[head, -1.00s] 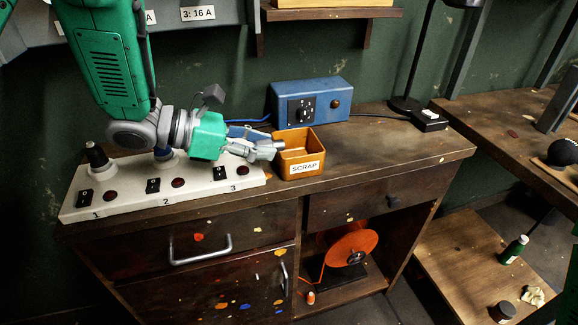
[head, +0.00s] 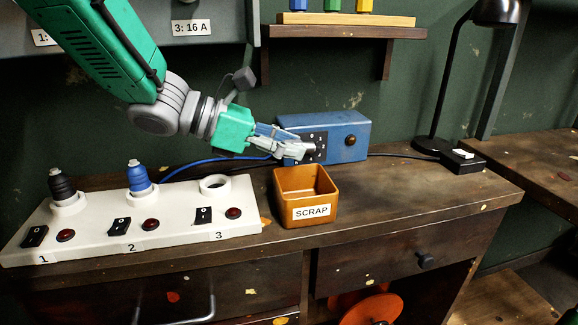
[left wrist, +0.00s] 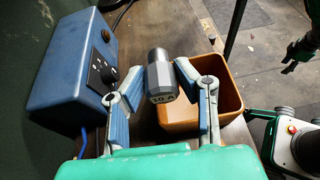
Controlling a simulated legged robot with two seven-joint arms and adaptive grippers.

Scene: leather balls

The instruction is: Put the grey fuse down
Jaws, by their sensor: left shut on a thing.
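In the head view the gripper hangs above the back of the orange SCRAP box (head: 285,212), in front of the blue box; the fuse is hard to make out there. The SCRAP box looks empty. It also shows in the left wrist view (left wrist: 233,100), below and right of the fuse. My right gripper (left wrist: 292,58) shows small and dark at the right of the left wrist view; its fingers are unclear.
A white socket board (head: 180,225) stands left of the SCRAP box. Socket 1 holds a black fuse (head: 62,186), socket 2 a blue fuse (head: 138,177), and socket 3 (head: 214,186) is empty. A blue box (head: 350,138) stands behind.

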